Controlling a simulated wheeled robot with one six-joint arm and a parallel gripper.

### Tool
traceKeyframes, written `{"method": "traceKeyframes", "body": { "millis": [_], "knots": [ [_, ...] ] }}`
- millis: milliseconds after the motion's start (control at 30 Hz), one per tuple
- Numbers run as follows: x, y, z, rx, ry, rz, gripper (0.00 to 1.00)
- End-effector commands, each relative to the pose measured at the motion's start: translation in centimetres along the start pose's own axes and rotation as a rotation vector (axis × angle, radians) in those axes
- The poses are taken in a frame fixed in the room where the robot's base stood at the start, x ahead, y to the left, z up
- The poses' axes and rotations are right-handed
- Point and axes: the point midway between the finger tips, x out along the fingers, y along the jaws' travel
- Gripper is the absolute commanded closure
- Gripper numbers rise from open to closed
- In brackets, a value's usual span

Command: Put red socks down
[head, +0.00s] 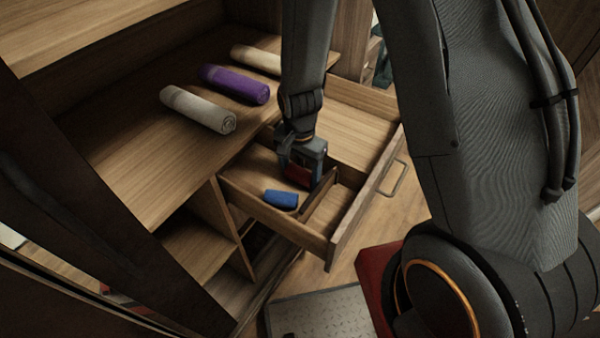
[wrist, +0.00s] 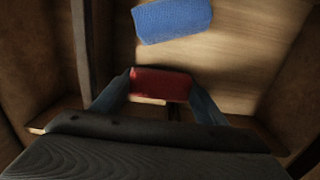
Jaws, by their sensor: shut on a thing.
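The red socks (head: 299,174) are a small rolled bundle held between the fingers of my gripper (head: 300,172). In the wrist view the red socks (wrist: 160,84) sit between both fingertips of my gripper (wrist: 160,90). My gripper is shut on them, inside or just over the open wooden drawer (head: 283,222). I cannot tell whether the socks touch the drawer floor. A blue rolled bundle (head: 281,199) lies in the same compartment, apart from the red one; it also shows in the wrist view (wrist: 172,20).
Thin dividers (head: 322,190) split the drawer into compartments. The larger back compartment (head: 350,130) looks empty where visible. Rolled towels in white (head: 199,110), purple (head: 234,85) and cream (head: 256,60) lie on the shelf to the left. A handle (head: 392,178) sticks out from the drawer front.

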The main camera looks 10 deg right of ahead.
Motion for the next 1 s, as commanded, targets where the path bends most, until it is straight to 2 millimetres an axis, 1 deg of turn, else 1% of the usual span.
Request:
{"method": "traceKeyframes", "body": {
  "millis": [267, 300, 367, 400, 667, 767, 867, 1000],
  "knots": [
    [0.3, 0.0, 0.0, 0.0, 0.0, 0.0, 0.55],
    [0.3, 0.0, 0.0, 0.0, 0.0, 0.0, 0.28],
    [0.3, 0.0, 0.0, 0.0, 0.0, 0.0, 0.17],
    [0.2, 0.0, 0.0, 0.0, 0.0, 0.0, 0.16],
    [0.2, 0.0, 0.0, 0.0, 0.0, 0.0, 0.16],
    [-0.3, 0.0, 0.0, 0.0, 0.001, -0.001, 0.16],
    [-1.1, -0.1, -0.1, 0.0, 0.002, -0.003, 0.16],
    [-3.1, -0.1, -0.1, 0.0, 0.003, -0.004, 0.16]
  ]
}}
